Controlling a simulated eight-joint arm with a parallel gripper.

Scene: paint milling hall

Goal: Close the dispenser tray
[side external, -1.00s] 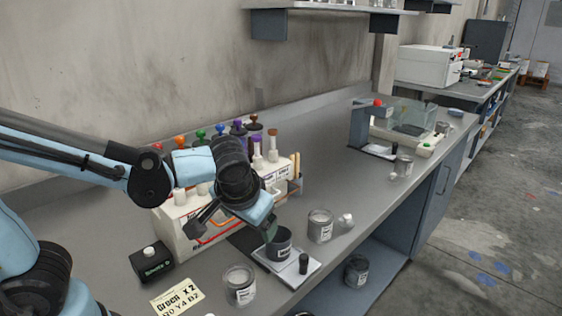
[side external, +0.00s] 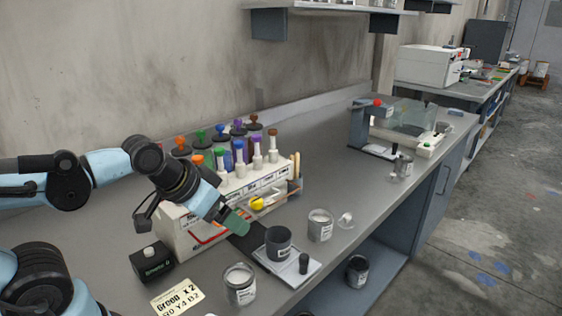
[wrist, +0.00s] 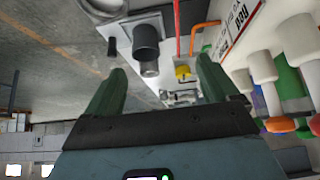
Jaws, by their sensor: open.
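The dispenser (side external: 190,228) is a long cream-white box with coloured bottles and white pumps on top. On its front, near the right end, a yellow knob (side external: 257,203) shows beside what looks like a clear tray; how far the tray is out I cannot tell. The yellow knob also shows in the wrist view (wrist: 183,72), beyond and between my fingers. My gripper (side external: 237,223) is open and empty, with green fingertips, in front of the dispenser and left of the knob. In the wrist view my gripper (wrist: 160,78) has its fingers wide apart.
Jars (side external: 240,284) and (side external: 320,226), a black box (side external: 152,262) and a label card (side external: 178,298) lie around.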

